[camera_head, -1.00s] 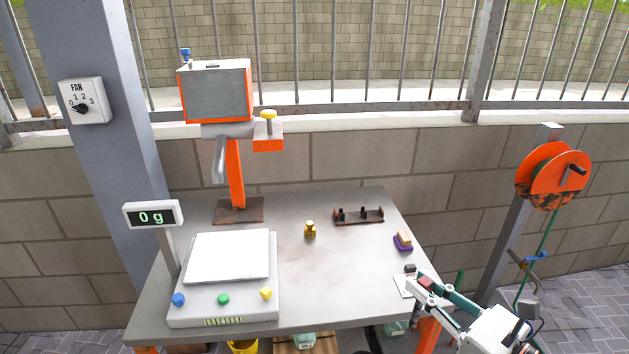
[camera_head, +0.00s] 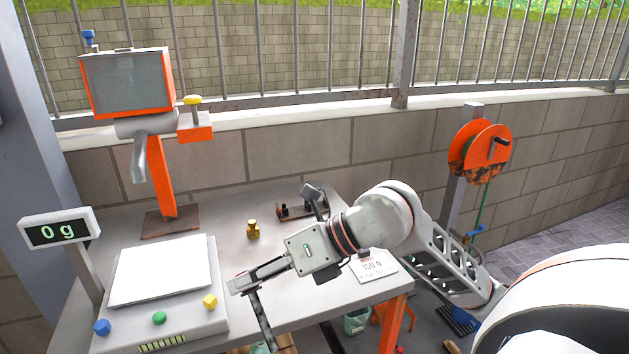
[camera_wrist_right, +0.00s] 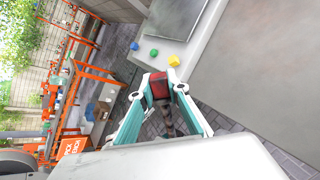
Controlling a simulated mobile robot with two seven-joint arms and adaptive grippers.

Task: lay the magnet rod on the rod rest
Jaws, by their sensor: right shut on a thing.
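My right gripper (camera_head: 243,284) is shut on the magnet rod (camera_head: 263,322), low over the front edge of the table, right of the scale. The rod is dark and long and slants down from the fingertips past the edge. In the right wrist view the fingertips (camera_wrist_right: 161,86) clamp a red block at the rod's end, and its dark shaft (camera_wrist_right: 168,120) runs back between the fingers. My left gripper is out of view.
The scale (camera_head: 205,315) reads 0 g on its display (camera_head: 55,232). A brass weight (camera_head: 253,230) stands left of the rod rest. A 150 g card (camera_head: 373,268) lies at the right edge. An orange-framed device (camera_head: 160,180) stands at the back left.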

